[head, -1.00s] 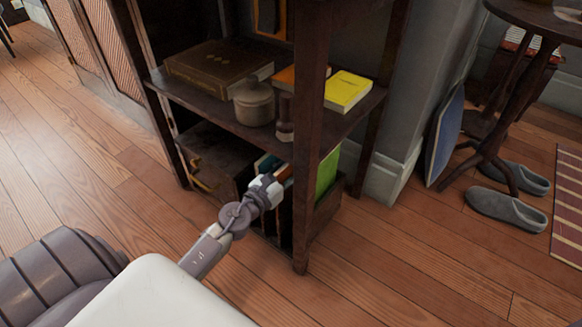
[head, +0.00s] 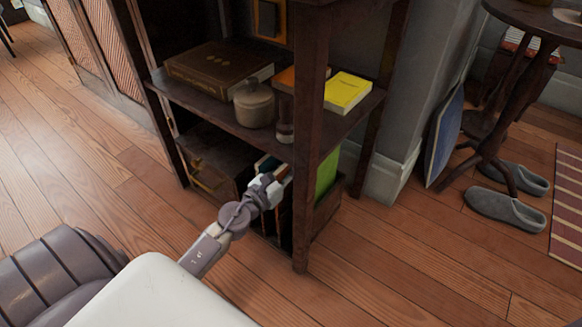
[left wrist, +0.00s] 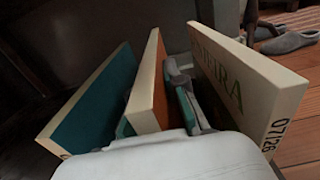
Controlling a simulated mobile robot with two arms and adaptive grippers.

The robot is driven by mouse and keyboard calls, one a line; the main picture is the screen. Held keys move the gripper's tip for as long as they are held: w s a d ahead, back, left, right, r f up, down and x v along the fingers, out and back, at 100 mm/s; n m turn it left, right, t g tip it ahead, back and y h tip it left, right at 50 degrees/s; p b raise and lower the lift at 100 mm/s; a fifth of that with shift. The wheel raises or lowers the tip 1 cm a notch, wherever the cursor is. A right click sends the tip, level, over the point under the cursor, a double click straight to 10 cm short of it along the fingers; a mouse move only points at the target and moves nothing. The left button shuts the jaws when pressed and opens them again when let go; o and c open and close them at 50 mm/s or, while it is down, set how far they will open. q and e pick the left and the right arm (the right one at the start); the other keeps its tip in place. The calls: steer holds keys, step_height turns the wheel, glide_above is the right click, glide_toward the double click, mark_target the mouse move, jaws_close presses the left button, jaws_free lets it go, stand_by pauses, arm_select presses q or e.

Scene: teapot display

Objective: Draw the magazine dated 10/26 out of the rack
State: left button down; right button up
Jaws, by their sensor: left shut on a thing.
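Several magazines stand in the rack (head: 328,208) on the lowest shelf. In the left wrist view a teal magazine (left wrist: 98,100) leans at left, an orange-sided magazine (left wrist: 150,85) with a pale edge stands in the middle, and a cream-edged one (left wrist: 245,85) lettered "VEIRA" stands at right. The right one's edge label seems to read 07/26. No date shows on the middle one. My left gripper (head: 274,188) reaches into the rack and is shut on the middle magazine; one finger shows on its right side, the other is mostly hidden. My right gripper is not in view.
A dark shelf post (head: 307,160) stands just right of my left gripper. The shelf above holds a lidded pot (head: 254,105), a brown box (head: 215,68) and a yellow book (head: 347,92). A dark case (head: 208,165) sits left of the rack. Floor in front is clear.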

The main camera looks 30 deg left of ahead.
arm_select(q)
steer(key=shift+s+a+b, duration=0.15)
steer(key=shift+s+b, duration=0.2)
steer(key=shift+s, duration=1)
steer(key=shift+s+a+b, duration=0.1)
steer(key=shift+s+b, duration=0.25)
steer(key=shift+s, duration=0.95)
steer(key=b, duration=0.7)
glide_toward(278, 180)
steer(key=shift+f, duration=0.65)
steer(key=s+a, duration=0.1)
steer(key=s, duration=0.7)
steer(key=shift+s, duration=0.35)
steer(key=shift+a, duration=0.1)
